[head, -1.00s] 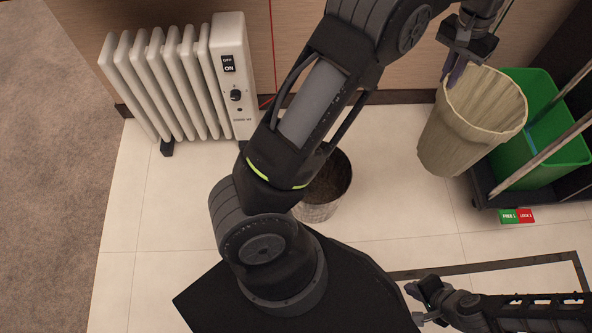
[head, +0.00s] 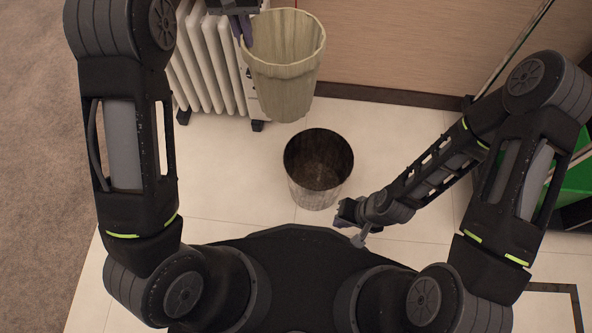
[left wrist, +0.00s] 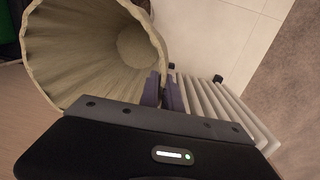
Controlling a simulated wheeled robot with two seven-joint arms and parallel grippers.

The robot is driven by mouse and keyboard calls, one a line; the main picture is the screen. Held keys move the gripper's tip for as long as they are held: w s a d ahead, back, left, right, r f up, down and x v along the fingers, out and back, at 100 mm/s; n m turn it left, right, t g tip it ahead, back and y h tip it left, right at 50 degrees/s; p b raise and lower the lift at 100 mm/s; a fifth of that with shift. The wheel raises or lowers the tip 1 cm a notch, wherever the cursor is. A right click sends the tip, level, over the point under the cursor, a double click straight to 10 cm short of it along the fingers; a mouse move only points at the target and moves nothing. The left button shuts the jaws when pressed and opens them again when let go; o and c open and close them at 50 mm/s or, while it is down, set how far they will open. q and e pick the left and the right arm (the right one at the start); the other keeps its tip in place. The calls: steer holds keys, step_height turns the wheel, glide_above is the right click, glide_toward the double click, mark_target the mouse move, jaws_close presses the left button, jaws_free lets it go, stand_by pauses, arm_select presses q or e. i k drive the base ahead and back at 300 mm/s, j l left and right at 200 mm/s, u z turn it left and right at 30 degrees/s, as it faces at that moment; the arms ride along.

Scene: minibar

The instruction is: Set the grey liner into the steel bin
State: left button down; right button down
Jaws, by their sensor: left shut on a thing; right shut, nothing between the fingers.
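The grey liner (head: 284,72), an open-topped pleated tub with a beige-grey tint, hangs upright in the air at the top of the head view. My left gripper (head: 243,30) is shut on its left rim. In the left wrist view the liner (left wrist: 92,50) shows its open mouth and empty inside, with the fingers (left wrist: 163,90) at its rim. The steel bin (head: 318,170) stands open on the floor, below and right of the liner, with a dark inside. My right gripper (head: 346,222) is shut and empty, low beside the bin's right side.
A white radiator (head: 205,65) stands behind and left of the liner; it also shows in the left wrist view (left wrist: 215,105). Tile floor around the bin is clear.

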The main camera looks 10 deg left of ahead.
mark_target(316, 184)
steer(key=k+z, duration=0.1)
steer(key=z, duration=0.3)
steer(key=k+l+z, duration=0.1)
steer(key=z, duration=0.3)
steer(key=k+l+z, duration=0.1)
steer(key=z, duration=0.35)
